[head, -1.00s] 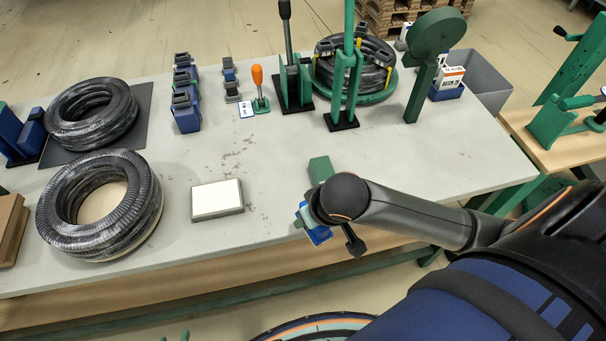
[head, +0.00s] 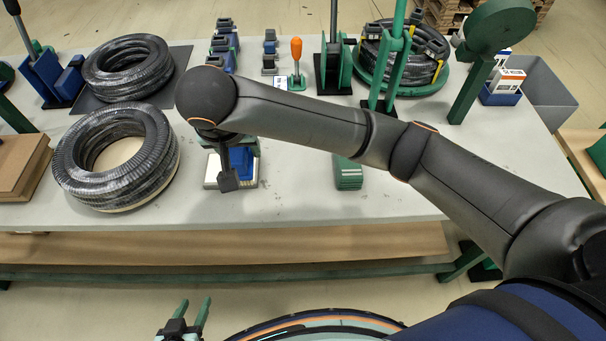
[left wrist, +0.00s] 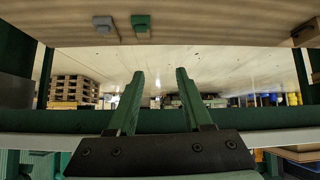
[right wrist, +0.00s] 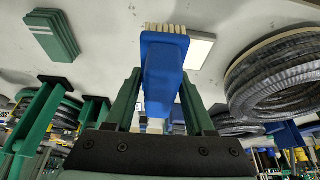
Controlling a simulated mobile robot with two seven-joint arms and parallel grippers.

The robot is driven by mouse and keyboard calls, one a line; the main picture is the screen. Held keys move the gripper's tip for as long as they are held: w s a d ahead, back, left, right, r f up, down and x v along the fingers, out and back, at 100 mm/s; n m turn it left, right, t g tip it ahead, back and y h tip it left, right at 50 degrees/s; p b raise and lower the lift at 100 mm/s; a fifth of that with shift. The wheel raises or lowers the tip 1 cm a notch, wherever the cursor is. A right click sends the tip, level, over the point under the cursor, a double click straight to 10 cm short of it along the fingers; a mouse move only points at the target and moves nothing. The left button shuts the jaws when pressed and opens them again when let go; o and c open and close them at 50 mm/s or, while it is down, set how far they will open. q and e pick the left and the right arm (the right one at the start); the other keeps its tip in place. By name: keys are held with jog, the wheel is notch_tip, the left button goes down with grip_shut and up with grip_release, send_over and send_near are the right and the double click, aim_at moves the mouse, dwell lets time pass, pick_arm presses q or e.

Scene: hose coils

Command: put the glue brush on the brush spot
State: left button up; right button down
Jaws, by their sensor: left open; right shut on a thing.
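The glue brush is blue with pale bristles; in the right wrist view the brush (right wrist: 163,75) stands between my right gripper's fingers (right wrist: 160,105), bristles outward. In the head view my right gripper (head: 234,152) is shut on the brush (head: 241,160), over or in front of a white-topped grey plate, partly hiding it. This plate (head: 211,174), perhaps the brush spot, also shows in the right wrist view (right wrist: 201,50). I cannot tell whether the brush touches it. My left gripper (head: 190,310) is open and empty, low in front of the table; its fingers (left wrist: 160,90) are apart.
A green ridged block (head: 348,174) lies right of the plate. A black hose coil (head: 118,150) lies to its left, another (head: 128,68) behind. An orange-handled tool (head: 296,60) and green stands are at the back. The front right tabletop (head: 420,208) is clear.

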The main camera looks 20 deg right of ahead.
jog(key=shift+w+a+r, duration=0.25)
jog(key=shift+a+r, duration=0.25)
jog(key=shift+r, duration=0.3)
jog(key=shift+w+d+f+b, duration=0.1)
jog(key=shift+d+f+b, duration=0.05)
jog(key=shift+d+b, duration=0.2)
jog(key=d+f, duration=0.2)
jog(key=d, duration=0.2)
jog(key=w+d+f+b, duration=0.1)
jog(key=d+f, duration=0.2)
jog(key=d, duration=0.1)
jog(key=w+d+f, duration=0.1)
jog(key=d+f, duration=0.2)
jog(key=shift+d, duration=0.4)
jog(key=f, duration=0.1)
jog(key=d+f+b, duration=0.1)
jog(key=f, duration=0.1)
jog(key=shift+w+d+f, duration=0.1)
jog(key=shift+f, duration=0.65)
pick_arm(q)
jog(key=shift+w+d+f, duration=0.55)
jog(key=shift+d+f, duration=0.2)
jog(key=shift+f, duration=0.1)
